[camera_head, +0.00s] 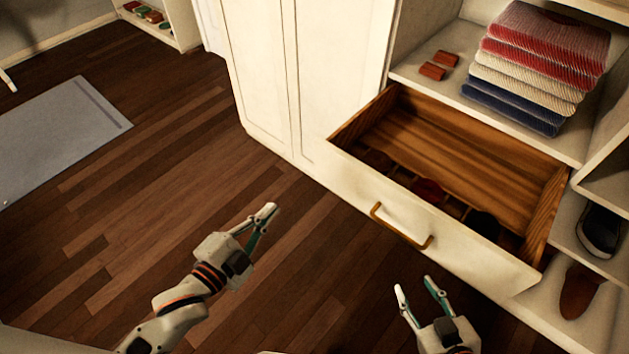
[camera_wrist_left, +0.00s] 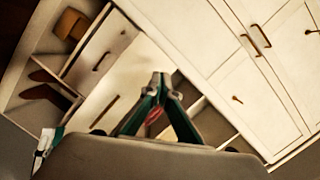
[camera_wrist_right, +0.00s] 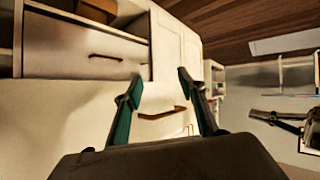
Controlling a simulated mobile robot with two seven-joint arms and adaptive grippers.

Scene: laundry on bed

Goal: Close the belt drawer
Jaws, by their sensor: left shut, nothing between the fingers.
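The belt drawer (camera_head: 410,210) stands pulled out from the white closet, with a wooden inside and a white front. Several dark and reddish rolled items (camera_head: 428,190), probably belts, lie along its front part. Its brass handle (camera_head: 400,228) is on the front panel; a brass handle (camera_wrist_right: 162,113) also shows between my right fingers in the right wrist view. My left gripper (camera_head: 266,213) is shut and empty, over the floor left of the drawer. My right gripper (camera_head: 420,285) is open and empty, in front of the drawer front and apart from the handle.
Folded red, cream and blue textiles (camera_head: 540,62) and two small reddish-brown items (camera_head: 438,65) sit on the shelf above the drawer. Shoes (camera_head: 600,228) stand in cubbies at right. A grey mat (camera_head: 62,135) lies at left. Wooden floor before the closet is clear.

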